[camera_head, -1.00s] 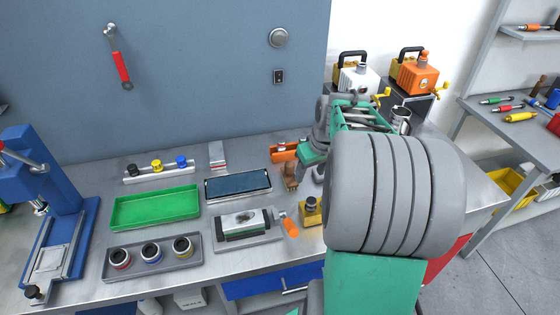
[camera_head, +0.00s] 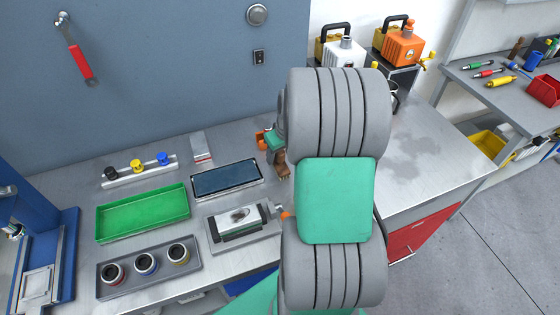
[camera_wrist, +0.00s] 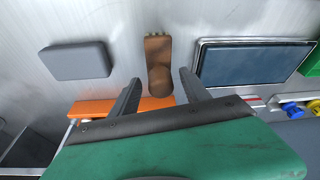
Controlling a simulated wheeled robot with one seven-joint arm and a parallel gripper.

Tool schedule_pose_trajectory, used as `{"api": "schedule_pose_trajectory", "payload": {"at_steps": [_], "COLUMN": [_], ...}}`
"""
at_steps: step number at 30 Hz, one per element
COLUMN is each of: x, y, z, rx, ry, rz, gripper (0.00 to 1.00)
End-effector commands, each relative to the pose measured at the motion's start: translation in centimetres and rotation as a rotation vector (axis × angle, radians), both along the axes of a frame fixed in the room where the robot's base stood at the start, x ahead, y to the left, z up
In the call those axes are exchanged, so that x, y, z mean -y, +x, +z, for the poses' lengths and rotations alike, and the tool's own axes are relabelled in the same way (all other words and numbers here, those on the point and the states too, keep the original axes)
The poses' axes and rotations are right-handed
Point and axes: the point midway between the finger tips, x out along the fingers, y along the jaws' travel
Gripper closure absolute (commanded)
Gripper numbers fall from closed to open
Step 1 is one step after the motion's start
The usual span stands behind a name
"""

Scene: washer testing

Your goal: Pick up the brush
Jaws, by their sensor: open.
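The brown brush (camera_wrist: 157,62) lies on the metal bench top in the wrist view, its bristle end pointing away from me. In the head view part of it shows beside my arm (camera_head: 281,166). My gripper (camera_wrist: 159,82) is open, with one finger on each side of the brush's near part and a gap to both. I cannot tell how far above the bench the fingertips are. In the head view my arm hides most of the gripper.
An orange holder (camera_wrist: 95,107) lies below the left finger in the wrist view. A grey block (camera_wrist: 80,61) is left of the brush, and a dark blue-topped tray (camera_wrist: 250,63) is close on its right. A green tray (camera_head: 143,213) stands further left in the head view.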

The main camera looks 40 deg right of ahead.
Motion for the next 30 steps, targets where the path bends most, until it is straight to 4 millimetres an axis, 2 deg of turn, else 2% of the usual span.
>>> {"api": "schedule_pose_trajectory", "payload": {"at_steps": [5, 24, 30], "x": [-0.08, -0.12, -0.11], "y": [0.06, 0.05, 0.06], "z": [-0.04, -0.01, 0.02], "rx": [0.001, 0.000, 0.001], "ry": [-0.001, 0.000, 0.000], "rz": [0.002, 0.003, 0.003], "gripper": [0.46, 0.98, 1.00]}}
